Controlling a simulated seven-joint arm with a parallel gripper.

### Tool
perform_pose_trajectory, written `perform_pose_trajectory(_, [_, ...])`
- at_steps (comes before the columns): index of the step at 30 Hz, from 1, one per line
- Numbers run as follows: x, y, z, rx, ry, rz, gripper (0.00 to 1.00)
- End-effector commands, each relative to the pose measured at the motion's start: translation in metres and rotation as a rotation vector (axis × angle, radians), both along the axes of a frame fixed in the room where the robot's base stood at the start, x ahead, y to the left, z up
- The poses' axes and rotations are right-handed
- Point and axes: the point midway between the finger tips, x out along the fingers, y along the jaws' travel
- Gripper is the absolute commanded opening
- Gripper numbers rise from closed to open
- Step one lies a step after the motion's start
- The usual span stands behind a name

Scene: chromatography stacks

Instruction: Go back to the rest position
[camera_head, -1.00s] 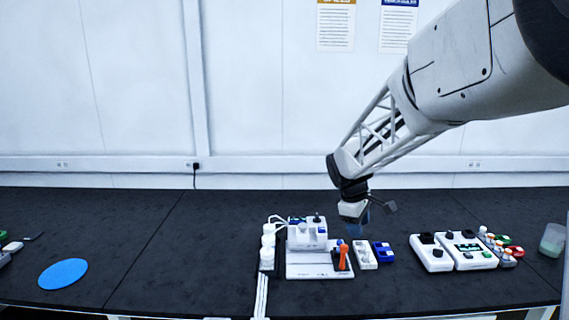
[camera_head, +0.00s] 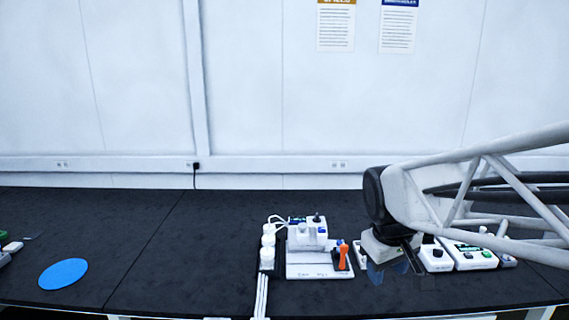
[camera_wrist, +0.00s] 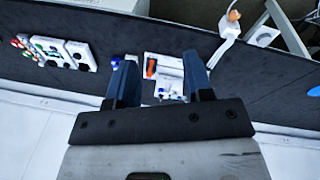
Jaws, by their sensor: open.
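My gripper (camera_head: 388,274) hangs above the black bench on the right half of the head view, at the end of my arm. In the wrist view its two dark blue fingers (camera_wrist: 159,84) stand apart with nothing between them. Beyond the fingertips lies a white chromatography unit (camera_head: 308,236) with an orange-handled tool (camera_head: 343,256) on its base; the tool also shows in the wrist view (camera_wrist: 151,68). In the head view my gripper covers the small blocks right of this unit.
White control boxes (camera_head: 472,256) stand on the right, partly behind my arm. A blue disc (camera_head: 63,273) lies far left on the black bench (camera_head: 170,255), with free room between.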

Motion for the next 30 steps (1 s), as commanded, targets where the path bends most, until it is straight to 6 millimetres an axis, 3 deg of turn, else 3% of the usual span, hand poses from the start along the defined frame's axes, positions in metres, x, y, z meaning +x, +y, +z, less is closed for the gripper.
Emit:
perform_pose_trajectory(9, [-0.074,0.005,-0.006,0.08,-0.053,-0.183,0.47])
perform_pose_trajectory(15, [-0.11,0.008,-0.014,0.127,-0.077,-0.28,0.47])
perform_pose_trajectory(21, [-0.129,0.01,-0.02,0.153,-0.087,-0.334,0.47])
perform_pose_trajectory(30, [-0.132,0.01,-0.022,0.156,-0.088,-0.343,0.47])
